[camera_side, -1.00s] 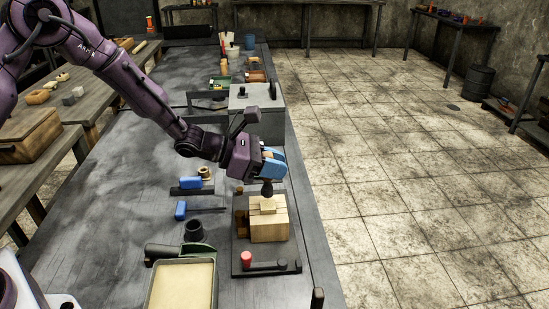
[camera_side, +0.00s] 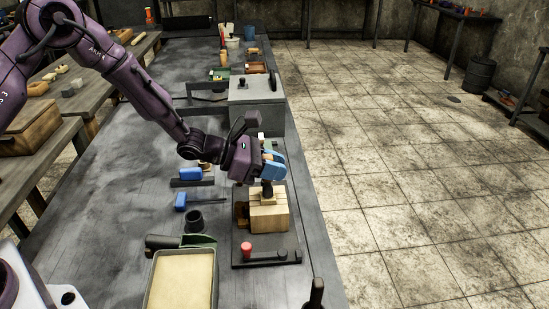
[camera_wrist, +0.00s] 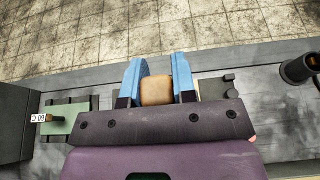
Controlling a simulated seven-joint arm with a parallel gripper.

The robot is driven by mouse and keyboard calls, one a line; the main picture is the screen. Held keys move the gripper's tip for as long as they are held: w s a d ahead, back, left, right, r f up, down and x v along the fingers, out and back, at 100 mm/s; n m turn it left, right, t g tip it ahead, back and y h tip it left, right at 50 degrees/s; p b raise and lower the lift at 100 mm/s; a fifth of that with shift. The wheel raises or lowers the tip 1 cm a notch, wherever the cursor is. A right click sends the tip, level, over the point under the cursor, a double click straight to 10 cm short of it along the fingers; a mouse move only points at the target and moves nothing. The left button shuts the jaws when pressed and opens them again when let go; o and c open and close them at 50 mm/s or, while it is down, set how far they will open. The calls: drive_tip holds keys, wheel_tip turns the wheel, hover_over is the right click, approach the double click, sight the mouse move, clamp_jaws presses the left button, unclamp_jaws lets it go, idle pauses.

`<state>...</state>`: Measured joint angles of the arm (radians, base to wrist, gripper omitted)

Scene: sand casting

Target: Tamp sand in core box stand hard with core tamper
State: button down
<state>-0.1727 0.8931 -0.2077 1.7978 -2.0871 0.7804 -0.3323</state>
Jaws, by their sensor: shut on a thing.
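My gripper (camera_side: 272,166) is shut on the core tamper, its blue fingers around a tan block-like handle top (camera_wrist: 156,90) in the wrist view. The tamper's dark lower part (camera_side: 267,188) points down under the fingers in the side view. It stands upright over the top of the pale wooden core box (camera_side: 270,220) and appears to reach its top opening. The core box sits on a dark stand (camera_side: 262,262) with a red knob (camera_side: 246,249) at its front. The sand inside the box is hidden, and contact with it cannot be told.
A sand-filled tray (camera_side: 184,285) and a green scoop (camera_side: 190,242) lie at the front left. A dark cup (camera_side: 194,221) and blue-handled tools (camera_side: 189,174) are left of the stand. A grey box (camera_side: 257,98) stands behind. The bench's right edge is close.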

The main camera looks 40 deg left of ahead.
drive_tip(key=shift+f, duration=0.25)
drive_tip(key=shift+r, duration=1.55)
drive_tip(key=shift+r, duration=2.5)
drive_tip(key=c, duration=1.7)
unclamp_jaws()
drive_tip(key=shift+c, duration=0.2)
clamp_jaws()
drive_tip(key=shift+f, duration=2.45)
